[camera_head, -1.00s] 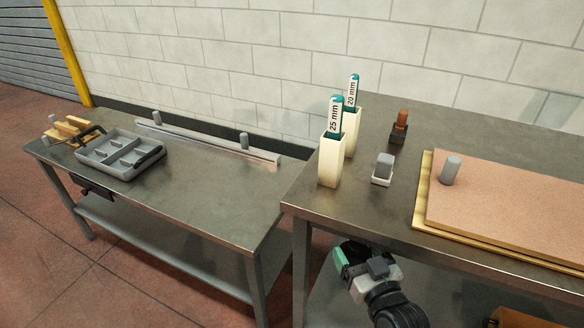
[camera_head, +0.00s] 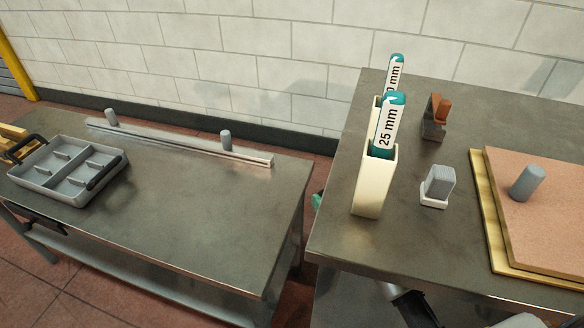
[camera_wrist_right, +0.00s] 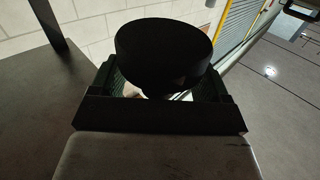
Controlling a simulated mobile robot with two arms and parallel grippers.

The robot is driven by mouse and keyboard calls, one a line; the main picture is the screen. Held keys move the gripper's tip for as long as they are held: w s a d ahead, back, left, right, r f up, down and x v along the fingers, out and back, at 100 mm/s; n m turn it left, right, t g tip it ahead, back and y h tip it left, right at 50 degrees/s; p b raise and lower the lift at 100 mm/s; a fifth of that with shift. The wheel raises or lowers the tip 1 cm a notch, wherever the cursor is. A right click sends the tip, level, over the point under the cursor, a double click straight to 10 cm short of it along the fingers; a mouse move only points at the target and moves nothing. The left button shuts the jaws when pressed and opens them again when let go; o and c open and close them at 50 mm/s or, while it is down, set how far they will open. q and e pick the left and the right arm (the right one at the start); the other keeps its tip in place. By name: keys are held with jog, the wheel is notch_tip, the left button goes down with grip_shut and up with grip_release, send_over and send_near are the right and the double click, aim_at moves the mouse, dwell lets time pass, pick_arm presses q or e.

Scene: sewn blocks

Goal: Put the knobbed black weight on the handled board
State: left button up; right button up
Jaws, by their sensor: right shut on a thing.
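The black weight (camera_wrist_right: 163,50) shows in the right wrist view as a dark round body; its knob cannot be made out. My right gripper (camera_wrist_right: 160,88) is shut on it. In the head view, a small green tip (camera_head: 317,201), apparently of my right gripper, shows in the gap beside the right table; the rest is hidden behind that table. A pinkish board (camera_head: 555,215) with an upright grey post (camera_head: 528,183) on it, likely the handled board, lies on a yellow board, cut off by the right edge. My left gripper is not seen.
The right table (camera_head: 400,240) holds cream holders (camera_head: 374,185) with teal-topped gauges, a grey block (camera_head: 439,183) in a white base, and a dark block with a copper knob (camera_head: 433,120). The left table (camera_head: 200,215) bears a grey tray (camera_head: 65,170) and a two-post rail (camera_head: 180,140); its front is clear.

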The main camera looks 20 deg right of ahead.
jog(key=shift+r, duration=0.2)
jog(key=w+a+b, duration=0.1)
jog(key=w, duration=0.4)
jog(key=w+a+b, duration=0.1)
jog(key=w, duration=0.4)
jog(key=w+a+b, duration=0.1)
jog(key=w, duration=0.4)
jog(key=shift+w, duration=0.55)
jog(key=shift+w+a, duration=0.1)
jog(key=shift+w, duration=0.15)
jog(key=shift+w+a+f+b, duration=0.1)
jog(key=shift+w+f+b, duration=0.25)
jog(key=shift+f, duration=0.2)
jog(key=shift+w+a+f+b, duration=0.1)
jog(key=shift+w+f+b, duration=0.2)
jog(key=shift+f, duration=0.25)
jog(key=shift+s+d+f, duration=0.1)
jog(key=shift+f, duration=0.4)
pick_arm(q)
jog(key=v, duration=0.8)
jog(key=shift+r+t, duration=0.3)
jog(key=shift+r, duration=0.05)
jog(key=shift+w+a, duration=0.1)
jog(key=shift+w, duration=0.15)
pick_arm(e)
jog(key=shift+f, duration=0.1)
